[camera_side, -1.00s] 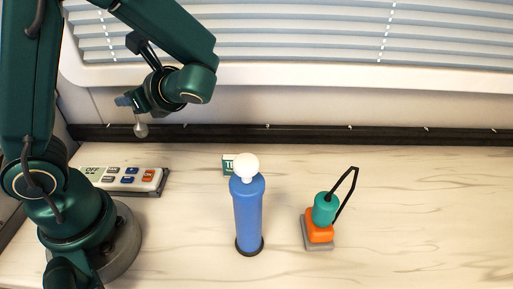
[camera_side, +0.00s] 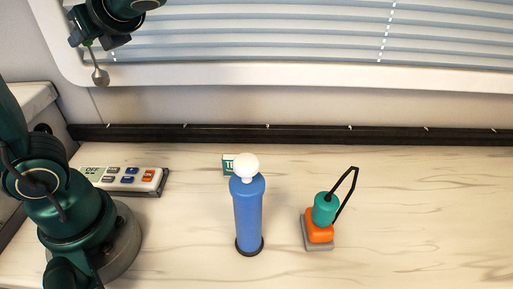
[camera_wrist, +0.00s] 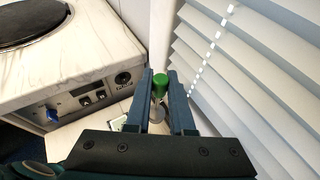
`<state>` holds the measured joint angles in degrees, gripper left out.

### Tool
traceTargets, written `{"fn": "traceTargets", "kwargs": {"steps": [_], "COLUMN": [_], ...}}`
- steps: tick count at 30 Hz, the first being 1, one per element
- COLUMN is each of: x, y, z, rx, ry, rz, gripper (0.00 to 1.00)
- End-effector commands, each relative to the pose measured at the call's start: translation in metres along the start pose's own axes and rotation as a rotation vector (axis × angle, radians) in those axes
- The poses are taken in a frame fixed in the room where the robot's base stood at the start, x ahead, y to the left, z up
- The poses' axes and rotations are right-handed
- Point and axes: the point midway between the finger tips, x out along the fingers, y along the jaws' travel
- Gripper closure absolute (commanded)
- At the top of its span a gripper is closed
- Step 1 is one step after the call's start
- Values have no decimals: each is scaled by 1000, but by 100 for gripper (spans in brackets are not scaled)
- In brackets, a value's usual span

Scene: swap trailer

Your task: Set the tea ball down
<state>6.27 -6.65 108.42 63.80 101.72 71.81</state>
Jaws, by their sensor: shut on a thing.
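The tea ball (camera_side: 100,76) is a small grey ball on a thin stem, and it hangs below my gripper (camera_side: 83,40) in front of the window at the upper left of the side view. My gripper is shut on its upper end, well above the counter. In the wrist view, a green piece (camera_wrist: 160,84) sits between the fingertips of my gripper (camera_wrist: 160,78), with the greyish round ball partly visible below it. The fingers and palm hide part of the stem.
A blue cylinder (camera_side: 248,215) with a white knob stands mid-counter, a small green-labelled box (camera_side: 228,165) behind it. A teal, orange and grey stack (camera_side: 320,232) with a black loop stands right. A button panel (camera_side: 130,179) lies left. Window blinds (camera_wrist: 240,60) are close by.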

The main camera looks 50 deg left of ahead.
Motion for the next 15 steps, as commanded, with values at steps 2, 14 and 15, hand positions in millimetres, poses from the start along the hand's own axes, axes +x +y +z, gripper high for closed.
{"fn": "traceTargets", "kwargs": {"steps": [2,14,15], "x": [-4,-59,-68], "y": [0,-72,-81], "z": [10,0,-4], "rx": [-5,97,111], "ry": [2,15,16], "rz": [-2,-222,-255], "gripper": [100,100,100]}}
